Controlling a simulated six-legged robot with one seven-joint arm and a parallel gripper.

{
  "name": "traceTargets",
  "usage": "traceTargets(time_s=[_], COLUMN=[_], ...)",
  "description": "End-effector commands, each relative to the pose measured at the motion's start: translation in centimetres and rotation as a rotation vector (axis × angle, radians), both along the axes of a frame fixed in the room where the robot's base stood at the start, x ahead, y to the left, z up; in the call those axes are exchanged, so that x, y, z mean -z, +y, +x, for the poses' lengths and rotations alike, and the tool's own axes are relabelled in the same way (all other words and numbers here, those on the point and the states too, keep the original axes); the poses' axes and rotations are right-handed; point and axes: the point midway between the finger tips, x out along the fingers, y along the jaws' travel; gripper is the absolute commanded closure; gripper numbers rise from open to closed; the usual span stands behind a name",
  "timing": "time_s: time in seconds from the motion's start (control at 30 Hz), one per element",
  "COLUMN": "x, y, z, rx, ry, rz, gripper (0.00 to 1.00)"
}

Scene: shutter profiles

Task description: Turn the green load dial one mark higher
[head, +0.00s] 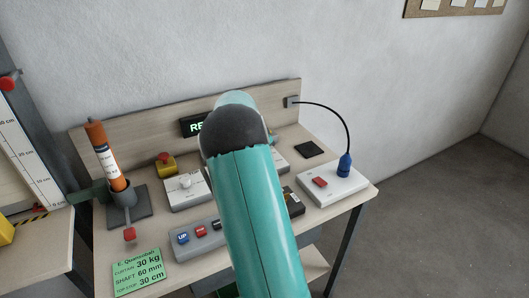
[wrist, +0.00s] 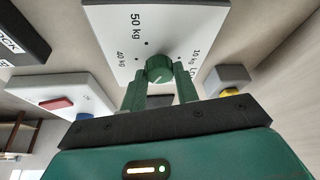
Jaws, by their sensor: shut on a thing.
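The green load dial (wrist: 159,68) sits on a white panel (wrist: 120,22) with printed marks; I can read 50 kg, 40 kg and 10 kg in the wrist view. Where its pointer stands is too small to tell. My gripper (wrist: 160,86) is shut on the dial, with one green finger at each side of it. In the head view my teal arm hides the dial and my gripper.
A green card (head: 138,272) reads curtain 30 kg, shaft 60 mm, top stop 30 cm.

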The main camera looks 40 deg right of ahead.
Motion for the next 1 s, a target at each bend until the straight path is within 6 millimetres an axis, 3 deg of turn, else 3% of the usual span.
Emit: traceTargets(time_s=[0.27, 0.3, 0.4, 0.77, 1.0], x=[0.0, 0.0, 0.0, -0.5, -4.2], y=[0.0, 0.0, 0.0, 0.2, 1.7], z=[0.0, 0.0, 0.0, 0.1, 0.2], rx=[0.0, 0.0, 0.0, -0.002, -0.002], ry=[-0.001, -0.001, -0.001, -0.001, -0.004], rz=[0.0, 0.0, 0.0, 0.0, -0.001], gripper=[0.92, 0.64, 0.48, 0.48, 0.48])
